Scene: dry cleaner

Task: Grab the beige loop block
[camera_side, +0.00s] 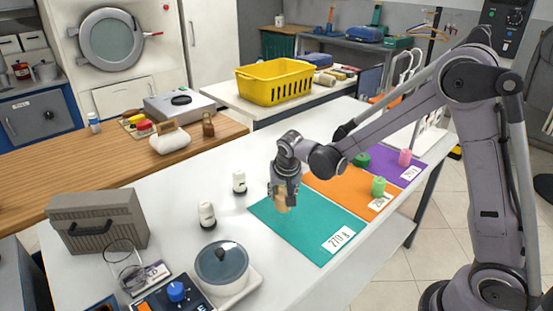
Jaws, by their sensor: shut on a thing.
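The beige loop block (281,198) is between the fingers of my gripper (284,190), over the left part of the teal mat (305,228). My gripper points down and is shut on the block. The fingers hide the block's upper part and sides. I cannot tell from this view whether the block touches the mat or hangs a little above it.
An orange mat (345,187) and a purple mat (398,160) lie beyond the teal one, with green and pink blocks. Two white bottles (207,214) stand left of my gripper. A lidded pot (222,265) and a glass (123,263) are at the front left.

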